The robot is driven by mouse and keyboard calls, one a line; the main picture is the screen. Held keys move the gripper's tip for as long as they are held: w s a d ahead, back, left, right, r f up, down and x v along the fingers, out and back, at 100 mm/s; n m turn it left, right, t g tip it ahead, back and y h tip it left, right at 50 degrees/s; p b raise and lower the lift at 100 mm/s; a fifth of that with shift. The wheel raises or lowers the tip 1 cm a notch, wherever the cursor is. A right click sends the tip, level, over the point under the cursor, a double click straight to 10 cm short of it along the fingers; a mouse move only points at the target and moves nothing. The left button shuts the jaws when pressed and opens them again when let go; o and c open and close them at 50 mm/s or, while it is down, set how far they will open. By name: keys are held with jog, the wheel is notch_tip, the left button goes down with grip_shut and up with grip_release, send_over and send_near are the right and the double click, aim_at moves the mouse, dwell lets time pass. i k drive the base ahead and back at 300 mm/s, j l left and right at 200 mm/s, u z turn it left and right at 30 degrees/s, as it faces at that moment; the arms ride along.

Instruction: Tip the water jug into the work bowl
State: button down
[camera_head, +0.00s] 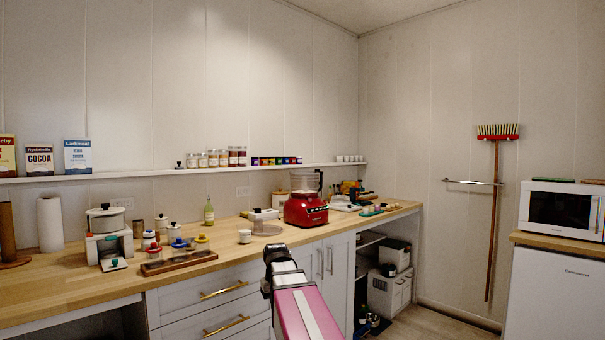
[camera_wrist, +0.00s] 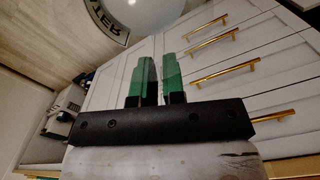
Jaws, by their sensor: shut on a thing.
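In the wrist view, my gripper (camera_wrist: 156,80) has its two green fingers close together with a narrow gap. A pale rounded water jug (camera_wrist: 150,12) with a dark label ending in "TER" shows at the top edge, just beyond the fingertips. The exact place of the grip on the jug is not clear. In the head view my pink arm rises from the bottom, and the jug cannot be made out. The red food processor (camera_head: 306,212) stands on the counter beyond the arm, with a clear work bowl (camera_head: 305,181) on top.
A clear round part (camera_head: 267,229) lies left of the processor. White drawers (camera_head: 215,290) face me below. A microwave (camera_head: 562,209) stands right.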

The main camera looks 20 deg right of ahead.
aim_at(304, 184)
jog(key=i+l, duration=0.1)
jog(key=l, duration=0.3)
jog(key=i+l+u, duration=0.15)
jog(key=l, duration=0.7)
jog(key=i+u, duration=0.05)
jog(key=i, duration=0.05)
